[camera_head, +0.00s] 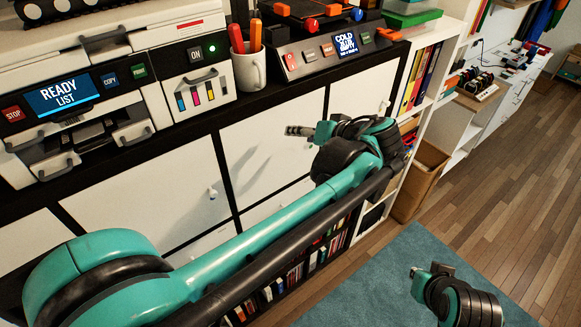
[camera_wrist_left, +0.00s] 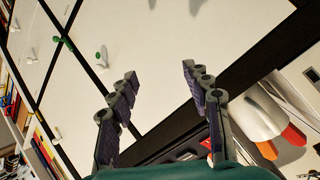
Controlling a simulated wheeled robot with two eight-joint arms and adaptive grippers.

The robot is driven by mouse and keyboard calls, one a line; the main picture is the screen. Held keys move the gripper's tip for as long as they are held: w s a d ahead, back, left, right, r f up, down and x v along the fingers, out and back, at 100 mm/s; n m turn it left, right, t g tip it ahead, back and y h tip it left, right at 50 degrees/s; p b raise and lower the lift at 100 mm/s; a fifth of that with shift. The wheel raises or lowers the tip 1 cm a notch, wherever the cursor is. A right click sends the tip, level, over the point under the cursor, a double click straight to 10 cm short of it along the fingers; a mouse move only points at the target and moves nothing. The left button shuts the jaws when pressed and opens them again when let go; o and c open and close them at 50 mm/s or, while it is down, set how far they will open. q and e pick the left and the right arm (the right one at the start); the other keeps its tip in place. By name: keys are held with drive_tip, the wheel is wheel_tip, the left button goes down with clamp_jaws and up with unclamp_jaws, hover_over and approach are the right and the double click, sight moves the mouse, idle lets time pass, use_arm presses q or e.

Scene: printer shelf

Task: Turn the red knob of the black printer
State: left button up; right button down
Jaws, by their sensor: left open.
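A white printer (camera_head: 75,125) with a "READY LIST" display stands at left. A white mug (camera_head: 249,70) with orange and red pens stands between the printers; the mug also shows in the left wrist view (camera_wrist_left: 255,112). A cardboard box (camera_head: 420,180) stands right of the shelf.

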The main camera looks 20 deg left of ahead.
use_arm(q)
drive_tip(key=s+a+f+h+b, duration=0.1)
drive_tip(key=s+a+f+b, duration=0.1)
drive_tip(key=f, duration=0.3)
drive_tip(key=shift+s+a+f+m+g+h, duration=0.2)
drive_tip(key=shift+s+f+m+g+h, duration=0.15)
drive_tip(key=shift+s, duration=0.5)
